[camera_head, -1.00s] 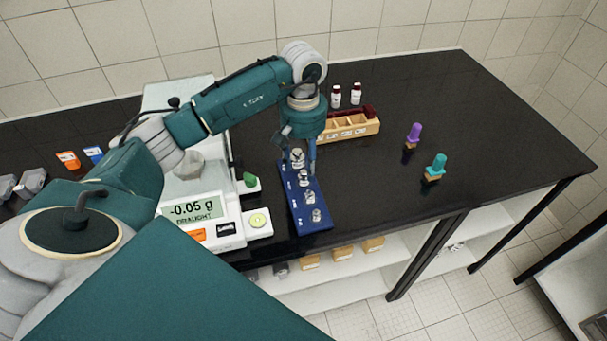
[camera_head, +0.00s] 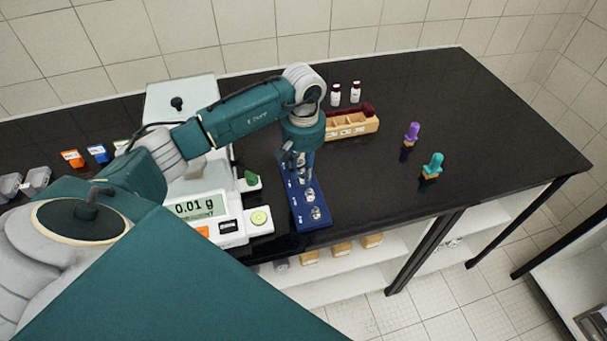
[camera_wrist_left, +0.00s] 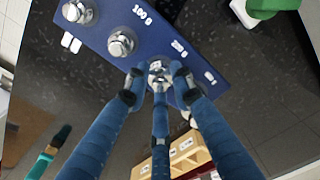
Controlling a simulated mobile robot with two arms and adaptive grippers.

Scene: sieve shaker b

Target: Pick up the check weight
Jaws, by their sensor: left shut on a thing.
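The check weights are shiny metal knobs in a row on a blue holder (camera_head: 324,216), which also shows in the left wrist view (camera_wrist_left: 98,32). My left gripper (camera_head: 303,172) is over the far part of this holder. In the left wrist view its three blue fingers (camera_wrist_left: 159,78) are shut around a metal check weight (camera_wrist_left: 158,66). I cannot tell whether that weight is clear of the holder. Two other weights (camera_wrist_left: 121,42) stand on the holder beside it, one near a "100 g" label. The fingers partly hide the held weight.
A balance (camera_head: 230,232) reading 0.01 g stands close to the left of the holder. A wooden tray (camera_head: 360,130) and two small bottles (camera_head: 355,92) are behind. A purple-handled tool (camera_head: 412,132) and a teal one (camera_head: 433,163) stand to the right. The counter between is clear.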

